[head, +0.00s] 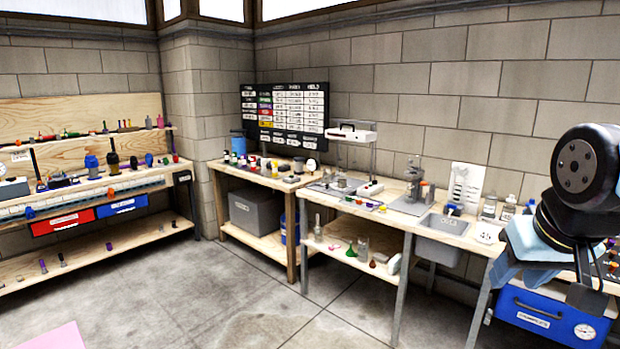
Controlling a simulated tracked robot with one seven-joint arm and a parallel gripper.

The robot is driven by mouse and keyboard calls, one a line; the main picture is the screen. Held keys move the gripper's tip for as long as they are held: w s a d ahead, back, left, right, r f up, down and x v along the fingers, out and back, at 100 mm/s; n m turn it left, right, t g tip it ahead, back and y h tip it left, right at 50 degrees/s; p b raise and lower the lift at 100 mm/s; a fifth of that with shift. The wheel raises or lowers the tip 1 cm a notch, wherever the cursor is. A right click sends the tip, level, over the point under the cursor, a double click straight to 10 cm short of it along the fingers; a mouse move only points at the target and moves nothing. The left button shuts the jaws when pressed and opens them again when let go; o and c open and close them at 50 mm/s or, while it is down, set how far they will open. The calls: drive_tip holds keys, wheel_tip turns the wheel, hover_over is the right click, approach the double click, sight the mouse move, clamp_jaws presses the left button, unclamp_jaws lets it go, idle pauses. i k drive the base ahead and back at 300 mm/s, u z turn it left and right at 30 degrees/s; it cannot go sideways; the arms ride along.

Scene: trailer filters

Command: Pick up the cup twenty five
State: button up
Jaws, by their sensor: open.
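I cannot make out a cup marked twenty five; the lettering is too small at this distance. Small cup-like containers (489,206) stand on the right bench by the wall, and several others sit on the left bench, among them a dark blue one (91,162). My arm hangs at the right edge, in front of the right bench. The grey end below it appears to be my gripper (587,292), partly in view, open and well apart from the containers. My arm hides part of the right bench top.
The right bench (345,205) has a sink (442,226) and a lower shelf with glassware. A blue drawer box (545,312) is under my arm. The left bench (95,190) has red and blue bins. The concrete floor (215,290) between is open, with a pink patch (52,337) at lower left.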

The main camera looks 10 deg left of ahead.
sight(382, 209)
drive_tip(key=u, duration=0.3)
drive_tip(key=i, duration=0.45)
drive_tip(key=u, duration=1)
drive_tip(key=i, duration=2.1)
drive_tip(key=z, duration=1.3)
drive_tip(key=i, duration=0.45)
drive_tip(key=z, duration=0.1)
